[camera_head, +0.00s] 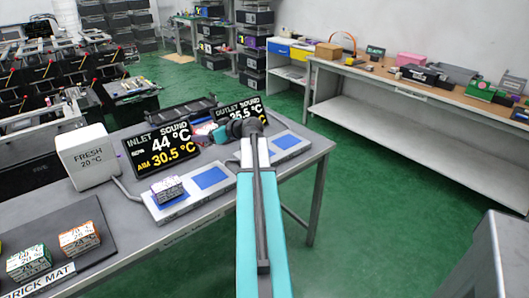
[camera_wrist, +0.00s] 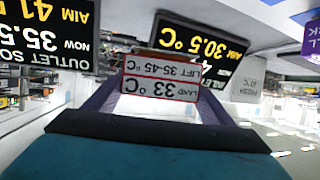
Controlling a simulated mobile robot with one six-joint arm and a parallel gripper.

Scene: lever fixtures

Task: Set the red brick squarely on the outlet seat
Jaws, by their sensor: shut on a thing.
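My gripper (camera_wrist: 160,88) is shut on the red brick (camera_wrist: 160,78), a white-faced block with red edging reading 33 °C and LIFT 35-45 °C, upside down in the wrist view. In the head view my gripper (camera_head: 219,133) is in front of the displays, above the back of the bench fixture; the brick is mostly hidden there. The fixture (camera_head: 182,210) is a pale bar with blue pads. One blue pad (camera_head: 285,142) lies right of my arm, bare, near the outlet display (camera_head: 240,112). Which pad is the outlet seat is unclear, and my arm covers part of the bar.
A purple-edged brick (camera_head: 168,189) sits on the bar's left end, beside a bare blue pad (camera_head: 210,178). The inlet display (camera_head: 160,147) and a white FRESH box (camera_head: 88,157) stand behind. Green (camera_head: 29,262) and orange (camera_head: 79,238) bricks lie on the dark mat (camera_head: 95,217).

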